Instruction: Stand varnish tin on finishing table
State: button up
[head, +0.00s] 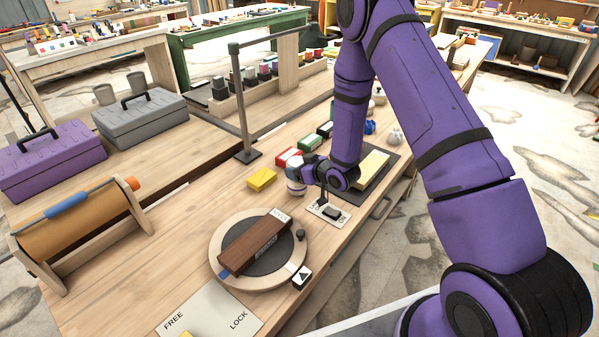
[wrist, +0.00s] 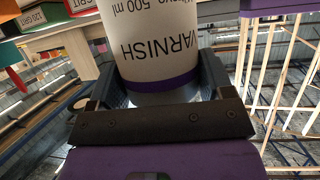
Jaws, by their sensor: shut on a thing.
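The varnish tin is a white cylinder with a purple band and the word VARNISH, which reads upside down in the wrist view (wrist: 155,50). My gripper (wrist: 153,88) is shut on it, with a dark finger on each side. In the head view the tin (head: 295,186) shows small and partly hidden beside my gripper (head: 307,174), over the long wooden bench (head: 190,215). I cannot tell whether the tin touches the bench. No table is clearly marked as the finishing table.
A round turntable (head: 222,272) bears a brown block (head: 255,243). Yellow (head: 262,179), red (head: 287,156) and green (head: 309,143) blocks lie close to the tin. A dark post (head: 241,100) stands behind. Grey (head: 140,115) and purple (head: 52,163) toolboxes and a paper roll (head: 82,217) are at left.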

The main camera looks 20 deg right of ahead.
jog(key=shift+f, duration=0.75)
jog(key=shift+f, duration=0.15)
jog(key=o, duration=1.2)
